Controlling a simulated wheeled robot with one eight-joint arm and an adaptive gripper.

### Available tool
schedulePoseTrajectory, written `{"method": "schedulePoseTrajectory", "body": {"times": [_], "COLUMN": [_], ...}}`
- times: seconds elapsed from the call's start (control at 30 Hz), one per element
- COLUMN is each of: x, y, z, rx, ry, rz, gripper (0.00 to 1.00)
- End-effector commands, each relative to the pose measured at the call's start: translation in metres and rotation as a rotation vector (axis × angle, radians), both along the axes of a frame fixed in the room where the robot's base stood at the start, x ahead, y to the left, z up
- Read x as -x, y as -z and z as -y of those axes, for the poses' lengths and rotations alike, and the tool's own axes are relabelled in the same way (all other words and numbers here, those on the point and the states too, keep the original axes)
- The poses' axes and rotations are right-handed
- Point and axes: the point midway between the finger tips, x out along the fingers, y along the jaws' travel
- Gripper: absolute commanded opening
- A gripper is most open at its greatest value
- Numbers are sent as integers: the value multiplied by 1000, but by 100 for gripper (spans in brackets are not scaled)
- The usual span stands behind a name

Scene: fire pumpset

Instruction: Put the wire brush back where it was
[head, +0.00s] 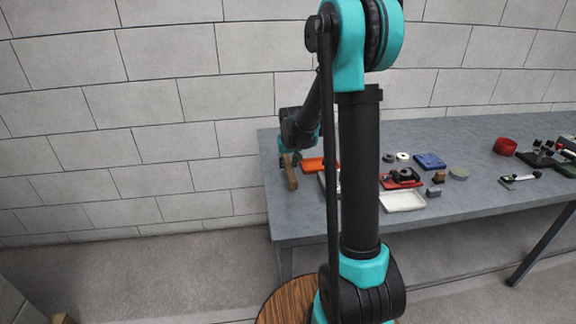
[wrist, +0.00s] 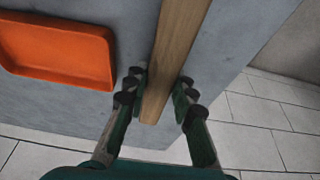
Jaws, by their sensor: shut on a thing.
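A long, plain wooden bar (wrist: 170,60), which looks like the wire brush's handle, lies between the fingers of my gripper (wrist: 160,84) in the wrist view. My gripper is shut on it near its close end. No bristles show. In the head view my gripper (head: 290,157) is at the left end of the grey table, with the wooden piece (head: 291,174) hanging at the table's left edge. I cannot tell whether it touches the table.
An orange tray (wrist: 60,52) lies left of the bar; it also shows in the head view (head: 313,164). The grey table (head: 470,195) holds a white tray (head: 403,201), a blue box (head: 430,161) and a red bowl (head: 505,146). My arm hides part of the table.

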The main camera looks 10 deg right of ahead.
Motion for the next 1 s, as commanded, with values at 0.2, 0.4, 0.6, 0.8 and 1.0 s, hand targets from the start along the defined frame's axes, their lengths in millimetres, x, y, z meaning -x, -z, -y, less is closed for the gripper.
{"method": "schedulePoseTrajectory", "body": {"times": [0.2,0.4,0.6,0.8,1.0], "x": [0,0,0,0,7], "y": [0,2,2,0,-19], "z": [0,0,0,0,0], "rx": [0,0,0,0,0], "ry": [0,0,0,0,0], "rz": [0,0,0,0,0], "gripper": [0,38,45,45,45]}}
